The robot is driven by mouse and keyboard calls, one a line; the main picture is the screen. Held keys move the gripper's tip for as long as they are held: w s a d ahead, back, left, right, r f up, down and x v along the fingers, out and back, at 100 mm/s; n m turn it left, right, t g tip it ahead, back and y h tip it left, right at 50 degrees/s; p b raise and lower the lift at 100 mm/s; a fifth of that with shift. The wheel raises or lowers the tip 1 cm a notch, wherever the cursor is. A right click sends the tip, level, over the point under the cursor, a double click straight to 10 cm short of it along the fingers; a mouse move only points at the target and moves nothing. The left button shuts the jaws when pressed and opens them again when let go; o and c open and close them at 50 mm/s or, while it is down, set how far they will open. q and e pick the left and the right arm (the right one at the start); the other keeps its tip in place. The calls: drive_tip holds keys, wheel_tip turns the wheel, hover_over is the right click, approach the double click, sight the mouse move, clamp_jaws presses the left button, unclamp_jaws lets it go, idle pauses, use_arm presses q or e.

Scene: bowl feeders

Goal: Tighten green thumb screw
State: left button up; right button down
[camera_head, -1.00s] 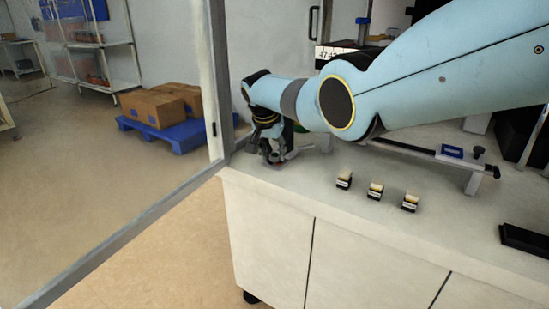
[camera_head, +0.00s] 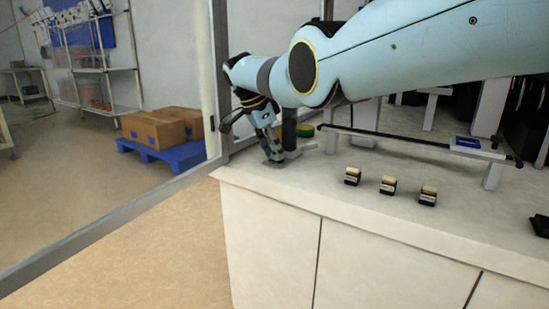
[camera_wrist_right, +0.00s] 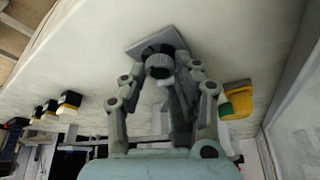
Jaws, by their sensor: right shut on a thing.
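My right gripper (camera_head: 272,158) reaches down to the near-left corner of the bench, beside a black upright post (camera_head: 289,128) on a small stand. In the right wrist view its two jointed fingers (camera_wrist_right: 162,78) close around a small grey round part above a square grey plate (camera_wrist_right: 143,44). I cannot make out the screw in the head view. My left gripper is not in view.
A yellow and green round thing (camera_head: 305,130) stands behind the post. Several small black and cream blocks (camera_head: 388,185) stand in a row on the bench (camera_head: 320,190). A dark rail (camera_head: 390,138) runs behind them. A frame post (camera_head: 217,80) rises close to my right gripper.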

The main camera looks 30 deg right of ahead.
sight(274, 154)
idle(0.4)
drive_tip(key=c, duration=1)
unclamp_jaws()
drive_tip(key=shift+a, duration=0.1)
wheel_tip(274, 154, up, 10)
drive_tip(key=shift+f, duration=0.1)
